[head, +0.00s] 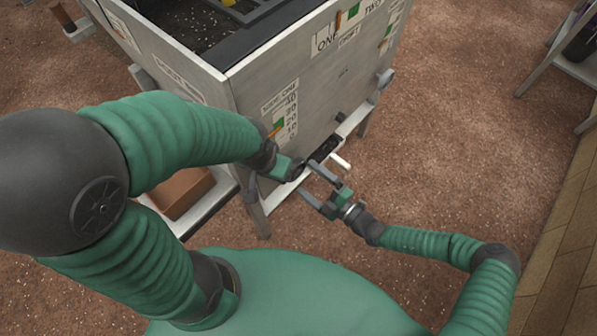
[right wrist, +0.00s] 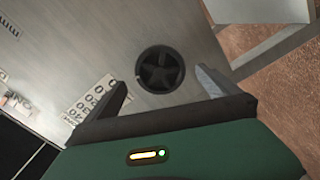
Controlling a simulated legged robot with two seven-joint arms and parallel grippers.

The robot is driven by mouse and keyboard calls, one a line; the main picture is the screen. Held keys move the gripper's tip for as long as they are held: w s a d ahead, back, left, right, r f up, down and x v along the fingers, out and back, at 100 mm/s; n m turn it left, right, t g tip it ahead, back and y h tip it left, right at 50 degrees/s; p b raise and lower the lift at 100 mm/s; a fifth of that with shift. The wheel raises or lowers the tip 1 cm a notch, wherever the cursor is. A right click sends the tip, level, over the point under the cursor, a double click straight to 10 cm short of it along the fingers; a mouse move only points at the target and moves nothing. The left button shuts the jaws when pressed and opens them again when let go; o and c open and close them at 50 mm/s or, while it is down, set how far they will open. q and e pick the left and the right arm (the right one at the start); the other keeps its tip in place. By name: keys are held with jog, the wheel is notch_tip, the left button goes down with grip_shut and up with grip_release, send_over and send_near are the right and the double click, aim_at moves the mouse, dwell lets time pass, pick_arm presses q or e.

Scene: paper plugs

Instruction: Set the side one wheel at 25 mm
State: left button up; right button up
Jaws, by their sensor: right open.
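The side one scale (head: 283,115) is a white label on the grey machine's near face, with numbers from 0 to 40. A green and orange marker shows beside it, roughly around 20; the exact reading is too small to tell. In the right wrist view a dark round wheel (right wrist: 160,69) with a star-shaped centre sits on the grey panel. My right gripper (head: 306,177) is open, its fingers on either side of the wheel in that view, with no clear contact. The wheel is hard to make out in the head view. My left gripper (head: 287,168) is beside the right one; its fingers are unclear.
The grey machine (head: 240,95) holds dark granules in its open top. A brown block (head: 182,192) sits on a pale ledge at left.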

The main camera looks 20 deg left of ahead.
aim_at(298, 172)
jog(key=shift+b+x, duration=0.45)
jog(key=shift+x, duration=1.55)
jog(key=c, duration=1.4)
jog(key=shift+o, duration=0.2)
